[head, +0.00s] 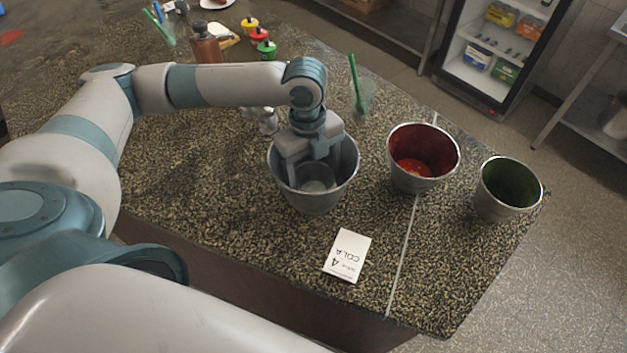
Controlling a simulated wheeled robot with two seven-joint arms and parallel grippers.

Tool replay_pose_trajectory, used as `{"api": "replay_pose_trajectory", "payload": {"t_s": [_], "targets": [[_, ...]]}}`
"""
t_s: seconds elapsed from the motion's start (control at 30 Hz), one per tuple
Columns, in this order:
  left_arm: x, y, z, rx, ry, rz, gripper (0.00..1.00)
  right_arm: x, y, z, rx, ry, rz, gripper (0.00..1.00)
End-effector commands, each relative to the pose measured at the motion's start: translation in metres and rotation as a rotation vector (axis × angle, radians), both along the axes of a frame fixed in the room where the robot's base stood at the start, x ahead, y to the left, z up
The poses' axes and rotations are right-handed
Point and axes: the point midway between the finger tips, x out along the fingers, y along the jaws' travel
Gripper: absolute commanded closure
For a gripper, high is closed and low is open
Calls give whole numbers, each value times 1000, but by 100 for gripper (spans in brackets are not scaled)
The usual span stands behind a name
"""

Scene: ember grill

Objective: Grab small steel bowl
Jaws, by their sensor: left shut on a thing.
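A small steel bowl (316,181) shows low inside a larger steel bucket (318,203) on the speckled counter. My left gripper (313,165) reaches down from above into the bucket and is shut on the small bowl. The fingers cover part of the bowl, and the exact contact is hard to see. My right gripper is out of view.
A red-lined bucket (437,155) with a red thing inside and a green-lined bucket (510,178) stand to the right. A white cola card (348,255) lies in front. Bottles (205,44) and a glass with a green straw (358,88) stand behind.

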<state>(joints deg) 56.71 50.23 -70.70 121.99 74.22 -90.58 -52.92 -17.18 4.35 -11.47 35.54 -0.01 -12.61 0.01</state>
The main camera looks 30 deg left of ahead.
Motion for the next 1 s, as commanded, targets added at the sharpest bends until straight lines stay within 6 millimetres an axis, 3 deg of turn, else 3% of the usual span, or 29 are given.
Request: {"api": "replay_pose_trajectory", "payload": {"t_s": [0.27,0.7,1.0], "targets": [[1,0,17,-1,-3,0,54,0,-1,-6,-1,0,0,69],[1,0,86,-1,-4,-1,54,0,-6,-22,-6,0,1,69],[0,0,101,-1,-1,0,54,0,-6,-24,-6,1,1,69]]}}
